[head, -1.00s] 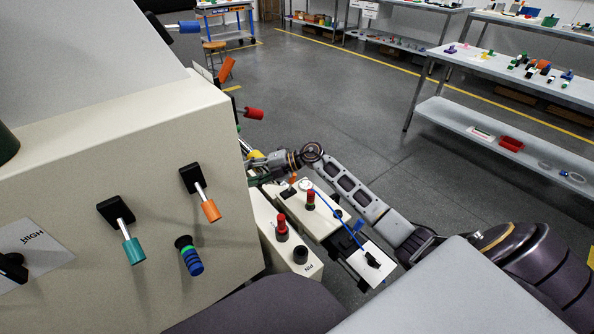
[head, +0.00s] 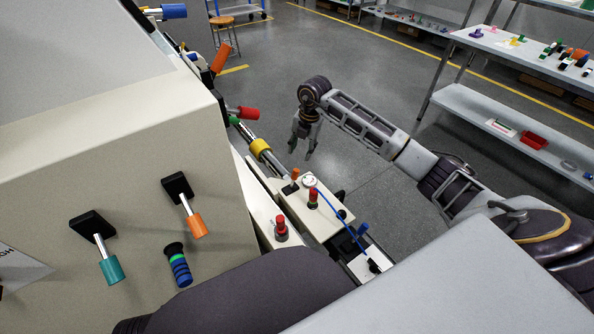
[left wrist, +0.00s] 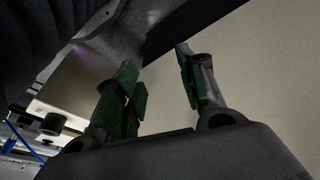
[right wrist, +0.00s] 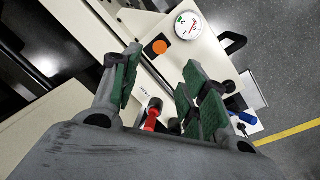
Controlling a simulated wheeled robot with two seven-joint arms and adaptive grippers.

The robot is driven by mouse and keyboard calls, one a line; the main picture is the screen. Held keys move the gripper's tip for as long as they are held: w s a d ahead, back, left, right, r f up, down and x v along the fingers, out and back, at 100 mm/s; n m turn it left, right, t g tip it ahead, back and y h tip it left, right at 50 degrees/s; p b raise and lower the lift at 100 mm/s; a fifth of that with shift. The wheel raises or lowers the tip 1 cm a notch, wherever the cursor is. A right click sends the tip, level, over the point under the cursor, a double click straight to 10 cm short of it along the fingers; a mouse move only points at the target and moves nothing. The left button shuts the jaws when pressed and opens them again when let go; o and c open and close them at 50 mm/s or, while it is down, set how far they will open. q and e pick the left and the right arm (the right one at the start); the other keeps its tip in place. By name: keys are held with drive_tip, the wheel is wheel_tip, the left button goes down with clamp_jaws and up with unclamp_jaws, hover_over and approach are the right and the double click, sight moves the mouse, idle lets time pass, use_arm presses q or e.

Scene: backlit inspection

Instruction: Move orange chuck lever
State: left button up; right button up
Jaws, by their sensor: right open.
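Several orange-ended levers show in the head view; I cannot tell which is the chuck lever. One orange-handled lever (head: 197,225) hangs from a black mount on the beige front panel. Another orange handle (head: 221,57) stands tilted at the machine's far side. A small orange-topped lever (head: 294,174) is on the beige control box; an orange round top (right wrist: 160,47) shows in the right wrist view. My right gripper (head: 302,152) is open and empty, pointing down beyond the box. My left gripper (left wrist: 157,57) is open and empty by a beige surface, out of the head view.
Open floor lies beyond.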

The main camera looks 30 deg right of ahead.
sight(296, 171)
drive_tip(key=shift+f, duration=0.15)
drive_tip(key=f, duration=0.2)
drive_tip(key=f+b, duration=0.1)
drive_tip(key=f, duration=0.2)
drive_tip(key=w+a+f+b, duration=0.1)
drive_tip(key=f, duration=0.2)
drive_tip(key=shift+f, duration=0.1)
wheel_tip(296, 171, down, 3)
drive_tip(key=shift+w+a+f+b, duration=0.1)
drive_tip(key=shift+w+a+b, duration=0.05)
drive_tip(key=shift+b, duration=0.55)
use_arm(q)
drive_tip(key=shift+w+d+f+t+h, duration=0.2)
drive_tip(key=shift+d+f+t+h, duration=0.1)
drive_tip(key=shift+d, duration=0.15)
drive_tip(key=shift+w+d+f+t+h, duration=0.2)
drive_tip(key=shift+d+f+t, duration=0.1)
drive_tip(key=shift+d, duration=0.15)
use_arm(e)
drive_tip(key=shift+w+a+f, duration=0.1)
drive_tip(key=shift+w+f, duration=0.1)
drive_tip(key=shift+f, duration=0.75)
clamp_jaws()
